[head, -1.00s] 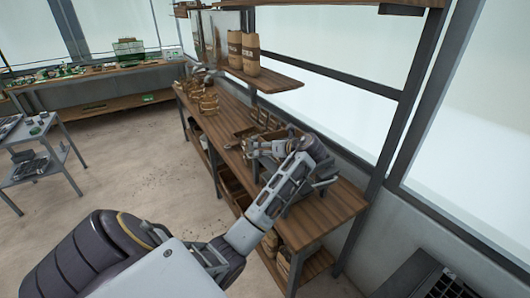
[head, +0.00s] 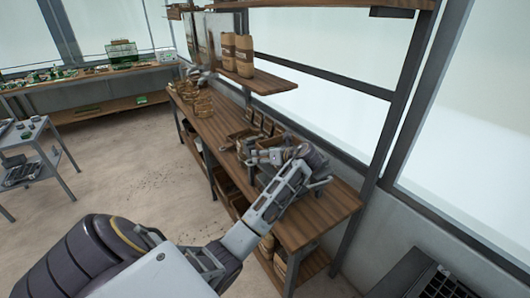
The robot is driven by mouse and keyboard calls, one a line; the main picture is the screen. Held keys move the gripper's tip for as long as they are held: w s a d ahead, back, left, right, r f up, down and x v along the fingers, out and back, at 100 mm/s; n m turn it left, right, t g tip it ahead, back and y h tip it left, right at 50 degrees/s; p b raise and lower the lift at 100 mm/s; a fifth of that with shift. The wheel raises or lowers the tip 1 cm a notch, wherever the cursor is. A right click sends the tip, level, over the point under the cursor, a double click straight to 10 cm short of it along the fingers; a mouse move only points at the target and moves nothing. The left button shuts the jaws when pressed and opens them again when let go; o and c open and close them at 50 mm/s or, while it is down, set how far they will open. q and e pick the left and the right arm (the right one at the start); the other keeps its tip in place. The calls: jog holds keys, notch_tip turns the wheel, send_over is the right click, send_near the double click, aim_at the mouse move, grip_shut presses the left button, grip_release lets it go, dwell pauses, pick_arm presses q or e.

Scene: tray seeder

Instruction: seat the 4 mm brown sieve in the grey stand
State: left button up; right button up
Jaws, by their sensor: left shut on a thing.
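My left gripper (head: 247,153) is low over the long wooden bench (head: 325,212), at the end of my arm, which reaches in from the lower left. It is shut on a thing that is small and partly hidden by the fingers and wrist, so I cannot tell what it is. Brown open-topped boxes (head: 238,138) sit on the bench just beyond the gripper. I cannot make out the 4 mm brown sieve or the grey stand for certain at this size. My right gripper is not in view.
A shelf (head: 262,80) with brown paper bags (head: 243,55) hangs above the bench. Brown baskets (head: 203,105) stand at its far end. A grey trolley (head: 40,150) stands at the left, and another bench (head: 95,78) at the back. The floor between is open.

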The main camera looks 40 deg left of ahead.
pick_arm(q)
jog(key=shift+f, duration=0.3)
dwell(0.6)
jog(key=shift+d+r+p, duration=0.15)
jog(key=shift+r+p, duration=0.05)
jog(key=shift+p, duration=1.15)
jog(key=shift+c, duration=0.2)
dwell(0.5)
dwell(0.9)
jog(key=shift+f+p, duration=0.3)
jog(key=shift+p, duration=0.55)
dwell(0.5)
jog(key=o, duration=1.2)
jog(key=shift+o, duration=0.2)
